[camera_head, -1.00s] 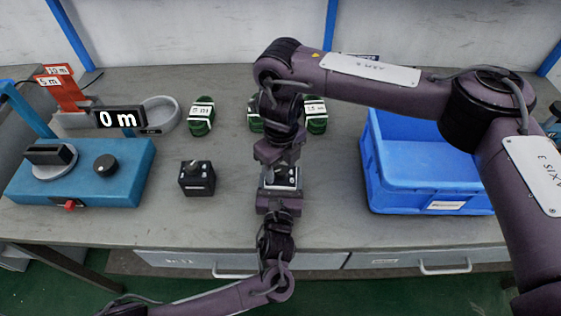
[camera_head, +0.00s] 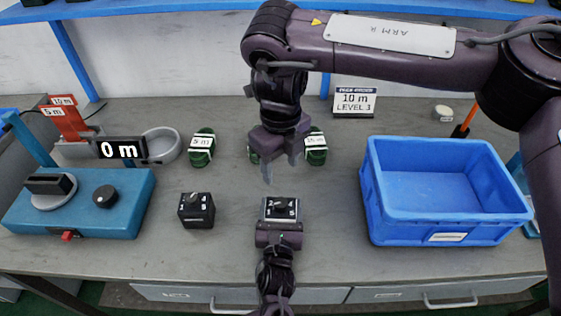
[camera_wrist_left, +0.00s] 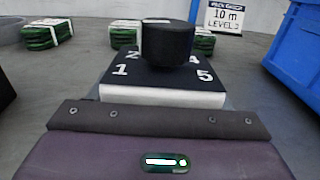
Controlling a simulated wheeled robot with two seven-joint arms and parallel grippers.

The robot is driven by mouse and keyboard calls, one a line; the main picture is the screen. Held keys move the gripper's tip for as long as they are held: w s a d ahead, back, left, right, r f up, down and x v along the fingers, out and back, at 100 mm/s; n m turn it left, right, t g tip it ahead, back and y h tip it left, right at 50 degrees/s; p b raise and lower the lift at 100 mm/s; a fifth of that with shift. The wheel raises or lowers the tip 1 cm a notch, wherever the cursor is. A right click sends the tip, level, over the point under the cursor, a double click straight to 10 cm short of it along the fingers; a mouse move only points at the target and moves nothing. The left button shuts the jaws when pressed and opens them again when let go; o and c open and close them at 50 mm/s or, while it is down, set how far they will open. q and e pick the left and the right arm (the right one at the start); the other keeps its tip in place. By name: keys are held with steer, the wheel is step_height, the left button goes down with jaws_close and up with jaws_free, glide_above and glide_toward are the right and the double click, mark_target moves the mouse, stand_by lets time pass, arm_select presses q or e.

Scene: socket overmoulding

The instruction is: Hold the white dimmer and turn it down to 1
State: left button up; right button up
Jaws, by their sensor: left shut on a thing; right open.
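The white dimmer (camera_head: 280,214) has a white body, a dark numbered top and a black knob; the knob also shows in the left wrist view (camera_wrist_left: 167,45). My left gripper (camera_head: 280,224) is shut on its near side. In the left wrist view the digits 1 and 5 are clear on the dimmer's top (camera_wrist_left: 160,75), with 2 and 4 partly hidden behind the knob. I cannot tell which digit the knob points at. My right gripper (camera_head: 281,170) is open and empty, above and behind the dimmer, apart from the knob.
A black dimmer (camera_head: 196,211) stands to the left. A blue crate (camera_head: 447,222) is on the right. A blue measuring machine (camera_head: 80,215) with a "0 m" display is at far left.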

arm_select(q)
steer(key=o, duration=1)
steer(key=shift+o, duration=0.2)
